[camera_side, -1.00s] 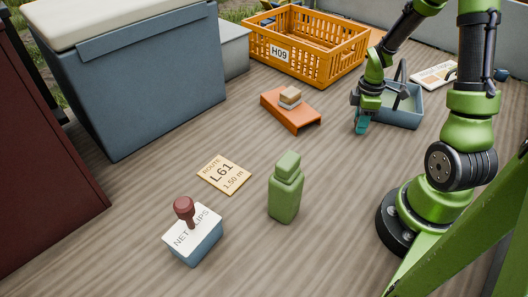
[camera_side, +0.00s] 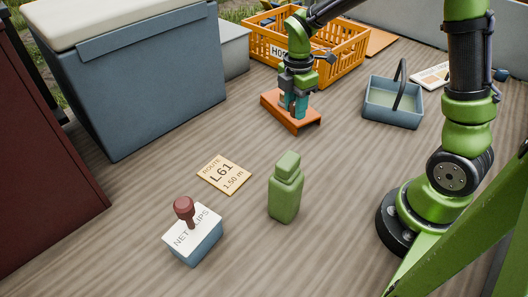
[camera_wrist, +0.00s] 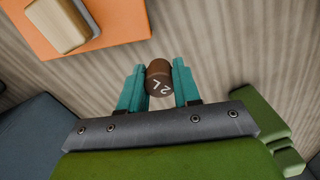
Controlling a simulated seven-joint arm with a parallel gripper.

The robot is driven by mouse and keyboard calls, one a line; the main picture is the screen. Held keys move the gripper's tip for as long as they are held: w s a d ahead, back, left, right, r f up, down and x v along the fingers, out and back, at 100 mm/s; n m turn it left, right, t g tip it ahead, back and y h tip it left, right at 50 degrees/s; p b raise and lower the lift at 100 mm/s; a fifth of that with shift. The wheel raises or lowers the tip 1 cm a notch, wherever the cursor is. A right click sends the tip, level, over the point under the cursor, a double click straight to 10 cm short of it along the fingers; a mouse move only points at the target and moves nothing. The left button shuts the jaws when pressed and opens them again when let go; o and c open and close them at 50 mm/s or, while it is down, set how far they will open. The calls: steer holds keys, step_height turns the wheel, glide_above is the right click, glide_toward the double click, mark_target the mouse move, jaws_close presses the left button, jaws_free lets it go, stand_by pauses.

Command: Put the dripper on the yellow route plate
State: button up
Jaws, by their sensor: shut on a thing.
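My gripper (camera_side: 293,106) hangs with its teal fingers down, in front of the orange stand in the side view. In the wrist view my gripper (camera_wrist: 160,86) is shut on a small brown cylinder marked "2 L" (camera_wrist: 159,76), which I take to be the dripper. It sits between the two fingertips; in the side view the fingers mostly hide it. The yellow route plate (camera_side: 224,174), printed "ROUTE L61 1.50 m", lies flat and bare on the wooden deck, left of and nearer the camera than my gripper.
The orange stand (camera_side: 271,107) is close to my gripper; its wooden block (camera_wrist: 62,22) shows in the wrist view. A green bottle (camera_side: 285,190) stands right of the plate, and a stamp on a box (camera_side: 196,240) stands in front. A blue handled tray (camera_side: 393,115) is at right.

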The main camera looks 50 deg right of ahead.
steer(key=w+a+r+n, duration=0.15)
steer(key=a+n, duration=0.35)
steer(key=a, duration=0.6)
steer(key=w+a+n, duration=0.2)
steer(key=a+n, duration=0.3)
steer(key=a, duration=0.5)
steer(key=n, duration=0.1)
glide_above(224, 174)
step_height(224, 174, down, 5)
steer(key=shift+r, duration=0.1)
steer(key=shift+f, duration=2.45)
steer(key=o, duration=1)
steer(key=shift+f, duration=0.1)
